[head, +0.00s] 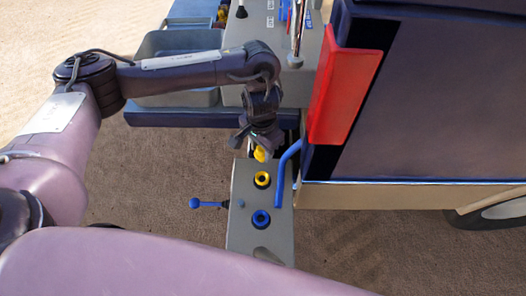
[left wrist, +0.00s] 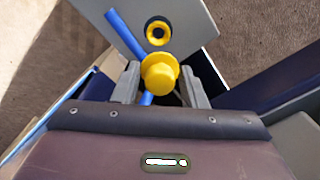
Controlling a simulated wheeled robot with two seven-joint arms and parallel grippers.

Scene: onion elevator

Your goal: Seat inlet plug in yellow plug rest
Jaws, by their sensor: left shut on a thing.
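The inlet plug is yellow with a round cap and flange; it shows in the left wrist view (left wrist: 159,75) between the fingers and in the head view (head: 259,154) just below the gripper. My left gripper (head: 257,143) is shut on the plug and holds it beyond the far end of the grey panel. The yellow plug rest (head: 262,179) is a ring with a dark hole in that panel. It is a little nearer than the plug in the head view and also shows in the left wrist view (left wrist: 157,32). The plug and rest are apart. My right gripper is not in view.
The grey panel (head: 240,240) also carries a blue ring (head: 261,219). A blue lever (head: 207,204) sticks out at its left, and a bent blue pipe (head: 285,172) stands close at its right. A red panel (head: 343,95) and a dark body rise to the right.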

